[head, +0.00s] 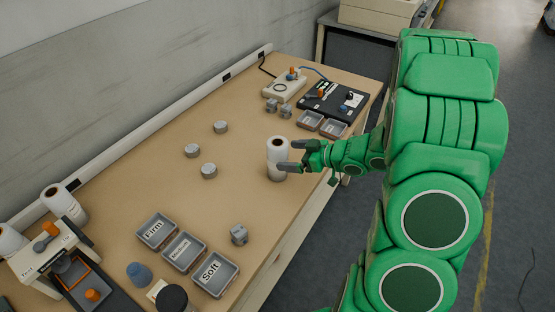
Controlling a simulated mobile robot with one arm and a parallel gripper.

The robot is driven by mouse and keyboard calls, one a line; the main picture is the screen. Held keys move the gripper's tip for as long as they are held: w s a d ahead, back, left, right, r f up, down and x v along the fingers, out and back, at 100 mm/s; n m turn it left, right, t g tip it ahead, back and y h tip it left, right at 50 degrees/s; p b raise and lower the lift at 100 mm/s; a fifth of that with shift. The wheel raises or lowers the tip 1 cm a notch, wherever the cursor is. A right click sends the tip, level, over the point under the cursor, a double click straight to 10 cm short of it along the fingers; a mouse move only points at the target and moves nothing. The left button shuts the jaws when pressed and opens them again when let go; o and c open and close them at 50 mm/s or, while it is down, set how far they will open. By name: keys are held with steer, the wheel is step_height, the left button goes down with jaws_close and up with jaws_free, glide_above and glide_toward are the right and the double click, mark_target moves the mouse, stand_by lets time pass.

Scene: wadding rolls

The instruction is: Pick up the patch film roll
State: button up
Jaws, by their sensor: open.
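A white roll (278,152) with a dark hollow core stands upright near the table's right edge; I take it for the patch film roll, though no label shows. Its lower part looks greyer, and I cannot tell whether that is shadow or a separate base. My gripper (290,155) comes in from the right, its dark jaws parted and pointing left at the roll. The lower finger crosses in front of part of the roll. I cannot tell whether either finger touches it.
The tan table (130,185) holds several grey cylinders left of the roll. Labelled grey trays (183,252) and a grey block (239,234) lie in front. A black case (334,100) and a white device (285,89) sit behind. Other white rolls (62,202) stand at far left.

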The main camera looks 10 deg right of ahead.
mark_target(287, 156)
steer(key=shift+w+a+f, duration=1.2)
steer(key=shift+w+a, duration=0.05)
steer(key=shift+w, duration=0.05)
steer(key=shift+x, duration=1)
steer(key=c, duration=1.3)
steer(key=shift+r, duration=4.95)
